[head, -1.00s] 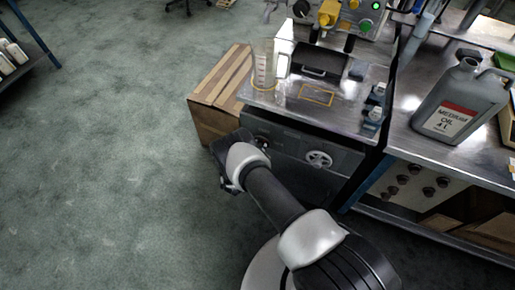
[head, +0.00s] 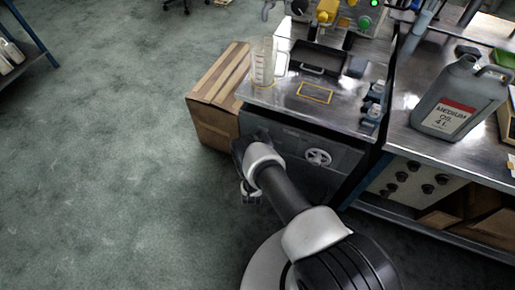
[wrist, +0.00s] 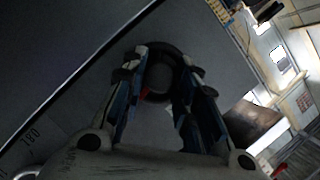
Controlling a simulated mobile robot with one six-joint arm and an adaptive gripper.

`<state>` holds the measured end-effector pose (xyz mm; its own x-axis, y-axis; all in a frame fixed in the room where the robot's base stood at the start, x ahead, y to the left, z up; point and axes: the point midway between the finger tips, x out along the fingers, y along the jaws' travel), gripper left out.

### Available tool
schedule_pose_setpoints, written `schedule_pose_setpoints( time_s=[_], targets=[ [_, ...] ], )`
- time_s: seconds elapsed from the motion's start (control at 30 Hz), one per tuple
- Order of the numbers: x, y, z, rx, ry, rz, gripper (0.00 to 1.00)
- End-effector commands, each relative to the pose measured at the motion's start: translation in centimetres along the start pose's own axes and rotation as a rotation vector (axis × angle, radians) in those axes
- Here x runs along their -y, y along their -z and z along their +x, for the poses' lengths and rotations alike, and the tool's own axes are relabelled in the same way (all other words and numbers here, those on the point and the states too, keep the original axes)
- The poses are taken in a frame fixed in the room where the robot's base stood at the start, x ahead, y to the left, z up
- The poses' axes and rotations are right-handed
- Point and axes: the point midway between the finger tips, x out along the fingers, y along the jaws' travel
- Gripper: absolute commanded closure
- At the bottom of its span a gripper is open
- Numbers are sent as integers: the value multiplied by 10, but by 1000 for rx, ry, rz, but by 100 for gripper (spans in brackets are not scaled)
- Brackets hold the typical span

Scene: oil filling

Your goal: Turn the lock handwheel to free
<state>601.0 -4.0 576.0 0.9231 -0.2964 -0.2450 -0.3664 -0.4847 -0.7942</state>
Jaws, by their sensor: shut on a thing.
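A dark round handwheel (wrist: 165,50) stands out from the grey cabinet front in the wrist view. A small red mark shows beside it. My gripper (wrist: 161,82) is shut on this handwheel, with one finger on each side of the ring. In the head view my wrist hangs in front of the left part of the cabinet front (head: 345,153). It hides most of the grip there. A second, silver spoked handwheel (head: 318,157) sits on the same front, to the right of my wrist and clear of it.
A metal worktop (head: 345,115) above the cabinet holds a clear measuring jug (head: 262,65) and a dark tray. A cardboard box (head: 215,118) stands close on the left. A grey oil canister (head: 460,98) stands on the right bench. The floor at left is clear.

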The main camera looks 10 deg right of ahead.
Motion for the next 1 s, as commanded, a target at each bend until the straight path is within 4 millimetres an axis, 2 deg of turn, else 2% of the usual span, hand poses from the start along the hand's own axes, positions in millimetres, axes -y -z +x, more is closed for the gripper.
schedule_pose_setpoints(
  time_s=[0.4, 0.93, 0.97, 1.0],
  targets=[
    [-3, 0, 0, 0, 66, 163, 96],
    [-2, 1, 0, 0, 75, 183, 96],
    [-2, 1, 0, 0, 75, 183, 71],
    [-2, 1, 0, 0, 75, 183, 68]
  ],
)
